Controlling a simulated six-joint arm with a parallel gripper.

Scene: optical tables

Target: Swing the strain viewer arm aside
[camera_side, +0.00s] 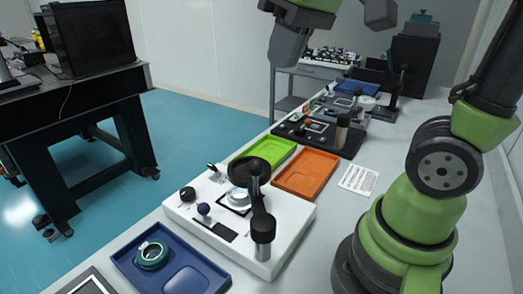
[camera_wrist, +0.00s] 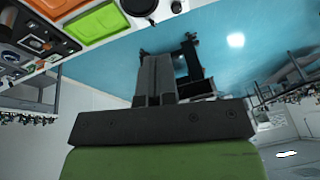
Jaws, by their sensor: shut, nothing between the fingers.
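The strain viewer has a white base (camera_side: 185,212) on the bench. Its black arm (camera_side: 258,207) runs from a dark post (camera_side: 263,238) to a round black head (camera_side: 250,169). The head is above a clear round piece (camera_side: 238,197) on the base, partly overlapping it in the side view. In the wrist view the black head (camera_wrist: 138,6) and white base show at the top edge, cut off. My gripper (camera_side: 285,58) is high above the bench, apart from the viewer and partly cut off. In the wrist view its fingers (camera_wrist: 155,75) are together and empty.
Green (camera_side: 262,150) and orange (camera_side: 307,173) trays lie behind the viewer. A blue tray (camera_side: 190,274) with a teal-rimmed ring (camera_side: 151,255) is in front. A printed card (camera_side: 359,180) lies to the right. A black board with parts (camera_side: 318,134) is farther back.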

